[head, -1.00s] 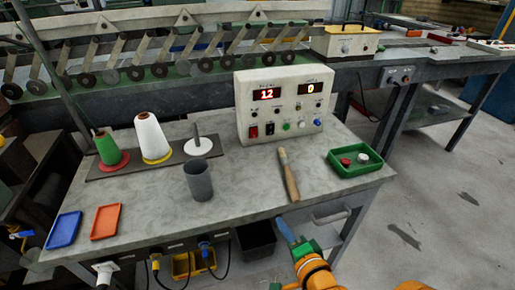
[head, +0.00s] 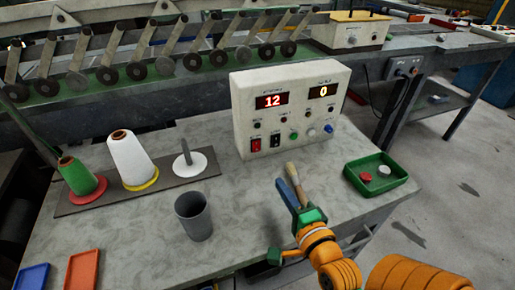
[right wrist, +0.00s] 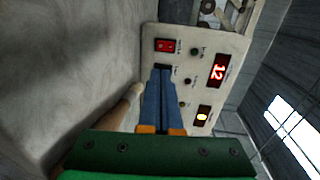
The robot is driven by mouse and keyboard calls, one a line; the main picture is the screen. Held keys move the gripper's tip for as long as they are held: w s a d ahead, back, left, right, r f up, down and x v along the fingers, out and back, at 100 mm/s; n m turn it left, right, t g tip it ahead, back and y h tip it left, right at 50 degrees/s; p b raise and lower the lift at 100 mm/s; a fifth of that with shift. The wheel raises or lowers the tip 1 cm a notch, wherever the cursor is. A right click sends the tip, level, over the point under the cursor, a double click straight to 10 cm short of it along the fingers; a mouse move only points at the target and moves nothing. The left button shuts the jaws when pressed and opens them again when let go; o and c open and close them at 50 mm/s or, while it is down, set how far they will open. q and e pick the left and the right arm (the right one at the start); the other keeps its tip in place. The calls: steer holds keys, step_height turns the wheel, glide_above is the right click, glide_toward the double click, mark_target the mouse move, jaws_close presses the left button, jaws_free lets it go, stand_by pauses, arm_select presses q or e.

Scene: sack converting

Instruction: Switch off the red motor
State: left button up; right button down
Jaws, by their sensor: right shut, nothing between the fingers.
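The white control box (head: 290,110) stands on the bench, with displays reading 12 and 0. A red rocker switch (head: 256,145) is at its lower left, with a black switch (head: 275,141) beside it. In the right wrist view the red switch (right wrist: 168,45) is clear beyond my fingertips; the fingers partly cover the area beside it. My right gripper (head: 282,183) is shut and empty, its blue fingers pointing at the box's lower front. In the right wrist view the gripper (right wrist: 160,72) looks close to the panel; I cannot tell whether it touches. My left gripper is not in view.
A wooden-handled tool (head: 296,178) lies right behind my right fingers. A grey cup (head: 194,218) stands to the left, a green tray (head: 352,178) with red and white caps to the right. Thread cones (head: 130,158) stand at the left. Bench surface between cup and box is clear.

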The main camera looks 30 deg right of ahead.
mark_target(258, 148)
steer(key=shift+s+a+r, duration=0.1)
steer(key=shift+s, duration=0.2)
steer(key=x, duration=1.4)
steer(key=shift+w, duration=0.1)
arm_select(q)
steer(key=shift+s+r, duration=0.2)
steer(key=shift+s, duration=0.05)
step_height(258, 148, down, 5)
steer(key=b, duration=0.4)
arm_select(e)
steer(key=shift+w+f+t, duration=0.15)
steer(key=shift+f+t, duration=0.45)
steer(key=shift+t, duration=0.3)
steer(key=shift+r+h, duration=0.3)
steer(key=shift+r, duration=0.15)
step_height(258, 148, up, 5)
steer(key=p, duration=0.6)
arm_select(q)
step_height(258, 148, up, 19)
steer(key=p, duration=1.2)
arm_select(e)
steer(key=s+a+r, duration=0.7)
steer(key=s, duration=0.5)
steer(key=shift+a+r, duration=0.2)
steer(key=shift+r, duration=0.2)
